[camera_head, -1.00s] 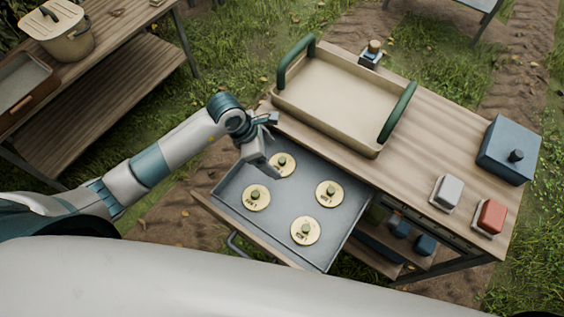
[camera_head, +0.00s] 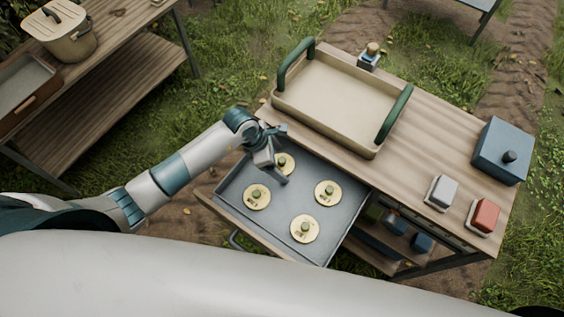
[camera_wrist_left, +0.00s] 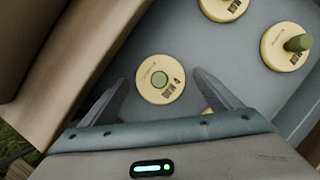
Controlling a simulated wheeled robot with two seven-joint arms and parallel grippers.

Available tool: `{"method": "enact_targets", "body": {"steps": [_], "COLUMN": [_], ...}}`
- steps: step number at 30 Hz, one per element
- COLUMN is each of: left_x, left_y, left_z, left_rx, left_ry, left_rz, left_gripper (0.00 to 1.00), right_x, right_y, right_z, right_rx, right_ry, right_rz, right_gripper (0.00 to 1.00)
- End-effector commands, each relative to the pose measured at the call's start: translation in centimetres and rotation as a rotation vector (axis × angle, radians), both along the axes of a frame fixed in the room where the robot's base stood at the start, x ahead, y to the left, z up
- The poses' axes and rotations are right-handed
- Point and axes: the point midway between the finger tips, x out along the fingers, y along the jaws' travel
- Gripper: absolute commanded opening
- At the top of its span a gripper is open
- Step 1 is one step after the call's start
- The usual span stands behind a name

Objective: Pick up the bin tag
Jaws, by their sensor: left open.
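Several round, pale-yellow bin tags with green knobs lie in an open grey drawer (camera_head: 272,234). One is the back-left tag (camera_head: 287,161), partly hidden by my left gripper (camera_head: 277,157) in the head view. The others are the left tag (camera_head: 257,199), the right tag (camera_head: 327,195) and the front tag (camera_head: 304,231). In the left wrist view, my left gripper (camera_wrist_left: 162,85) is open, with a tag (camera_wrist_left: 160,90) showing between its fingers. I cannot tell how high the fingers are above it. My right gripper is not in view.
A beige tray (camera_head: 333,95) with green handles stands on the wooden bench above the drawer. A blue box (camera_head: 500,152), a grey block (camera_head: 442,191) and a red block (camera_head: 484,214) sit on the right. Another bench (camera_head: 100,95) stands at the left.

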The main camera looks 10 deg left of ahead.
Motion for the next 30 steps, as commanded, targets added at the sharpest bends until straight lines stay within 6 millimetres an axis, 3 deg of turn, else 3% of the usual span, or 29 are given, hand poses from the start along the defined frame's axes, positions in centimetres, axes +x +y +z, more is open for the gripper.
{"method": "enact_targets", "body": {"steps": [11,16,30], "left_x": [-0.02,-0.02,0.04], "left_y": [0.0,0.0,-0.02], "left_z": [0.01,0.02,0.53], "left_rx": [0.0,0.0,0.0], "left_ry": [0.0,0.0,-0.002], "left_rz": [0.0,0.0,-0.001], "left_gripper": [0.82,0.41,0.4], "right_x": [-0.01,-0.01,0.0], "right_y": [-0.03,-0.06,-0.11], "right_z": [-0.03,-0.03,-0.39], "right_rx": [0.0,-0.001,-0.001], "right_ry": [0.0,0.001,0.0], "right_rz": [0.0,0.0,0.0], "right_gripper": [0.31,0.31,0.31]}}
